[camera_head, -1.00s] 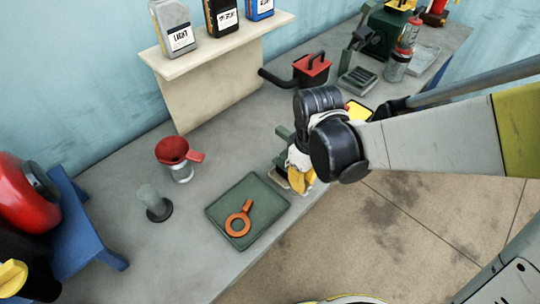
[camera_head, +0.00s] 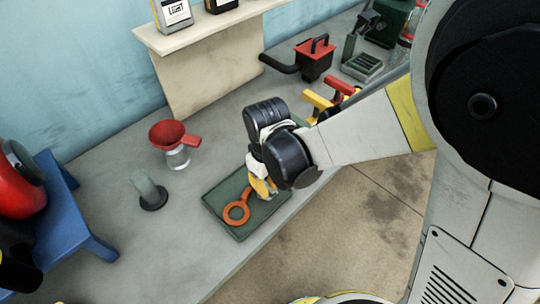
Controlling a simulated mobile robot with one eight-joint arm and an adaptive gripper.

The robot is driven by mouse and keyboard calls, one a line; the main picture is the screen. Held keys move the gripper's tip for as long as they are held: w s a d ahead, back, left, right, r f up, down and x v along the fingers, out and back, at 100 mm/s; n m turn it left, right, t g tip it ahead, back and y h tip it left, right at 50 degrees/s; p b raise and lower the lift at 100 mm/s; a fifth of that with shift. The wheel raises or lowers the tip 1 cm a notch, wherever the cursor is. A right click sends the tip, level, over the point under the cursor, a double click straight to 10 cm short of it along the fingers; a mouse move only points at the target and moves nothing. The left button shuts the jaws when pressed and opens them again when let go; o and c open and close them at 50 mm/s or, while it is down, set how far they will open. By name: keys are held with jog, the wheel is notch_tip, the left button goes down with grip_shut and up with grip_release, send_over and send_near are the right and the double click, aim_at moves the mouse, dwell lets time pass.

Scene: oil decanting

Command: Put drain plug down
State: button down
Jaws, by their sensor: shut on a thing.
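My gripper (camera_head: 264,191) is low over the right part of the green mat (camera_head: 222,201), its yellow fingers pointing down. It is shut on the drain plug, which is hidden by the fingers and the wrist. I cannot tell whether the plug touches the mat. An orange ring with a short handle (camera_head: 237,213) lies on the mat, just left of my fingers.
A red funnel on a clear jar (camera_head: 175,143) and a grey cylinder on a dark base (camera_head: 148,190) stand left of the mat. A shelf with bottles (camera_head: 205,30) is behind. The bench's front edge runs close to the mat.

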aim_at(268, 186)
jog(key=shift+f, duration=0.2)
jog(key=c, duration=1.5)
grip_release()
jog(key=shift+c, duration=0.2)
jog(key=shift+r, duration=0.1)
notch_tip(268, 186, up, 12)
jog(key=p, duration=0.6)
jog(key=s+d+r+m+t, duration=0.1)
jog(key=d+r+m+t, duration=0.2)
jog(key=d, duration=0.8)
jog(key=s+d+r+m+t, duration=0.2)
jog(key=d+r+m+t, duration=0.2)
jog(key=d, duration=0.8)
notch_tip(268, 186, up, 5)
jog(key=m, duration=0.2)
jog(key=shift+s+f+m, duration=0.15)
jog(key=shift+m, duration=0.25)
